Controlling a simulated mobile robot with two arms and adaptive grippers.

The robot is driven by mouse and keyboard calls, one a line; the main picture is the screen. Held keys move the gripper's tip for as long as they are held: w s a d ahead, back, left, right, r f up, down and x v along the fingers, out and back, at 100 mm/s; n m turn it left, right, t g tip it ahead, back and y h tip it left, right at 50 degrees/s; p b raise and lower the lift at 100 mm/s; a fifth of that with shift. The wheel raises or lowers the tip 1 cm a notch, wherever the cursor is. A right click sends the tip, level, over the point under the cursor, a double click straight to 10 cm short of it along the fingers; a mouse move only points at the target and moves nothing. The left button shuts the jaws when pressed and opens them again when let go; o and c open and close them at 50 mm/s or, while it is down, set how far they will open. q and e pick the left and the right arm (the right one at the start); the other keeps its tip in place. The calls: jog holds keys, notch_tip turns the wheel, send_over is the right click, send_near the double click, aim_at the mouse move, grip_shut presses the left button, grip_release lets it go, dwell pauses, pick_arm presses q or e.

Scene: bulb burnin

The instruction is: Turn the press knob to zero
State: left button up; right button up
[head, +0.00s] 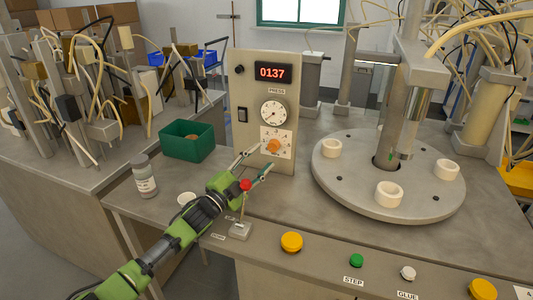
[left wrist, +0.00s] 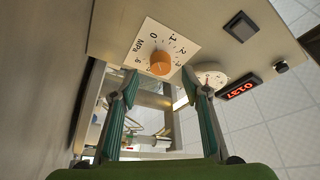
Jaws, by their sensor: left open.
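The orange press knob (head: 273,147) sits on a white scale plate (head: 287,152) low on the beige upright panel (head: 246,92). In the left wrist view, the knob (left wrist: 160,63) is round, with a scale marked in MPa around it and a 0 at upper left. Which mark it points to is too small to tell. My left gripper (head: 265,158) is open in front of the panel, its fingertips close to the knob. In the left wrist view, the left gripper (left wrist: 159,80) has one finger to each side of the knob, with no clear contact. My right gripper is not in view.
The panel has a display (head: 272,72) reading 0137, a round gauge (head: 273,112) and a black switch (head: 243,115). A red-tipped lever (head: 245,186) stands just below the gripper. A green bin (head: 187,141) and a bottle (head: 145,177) stand left; a turntable (head: 360,190) is right.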

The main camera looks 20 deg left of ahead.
pick_arm(q)
jog(key=shift+v, duration=1.15)
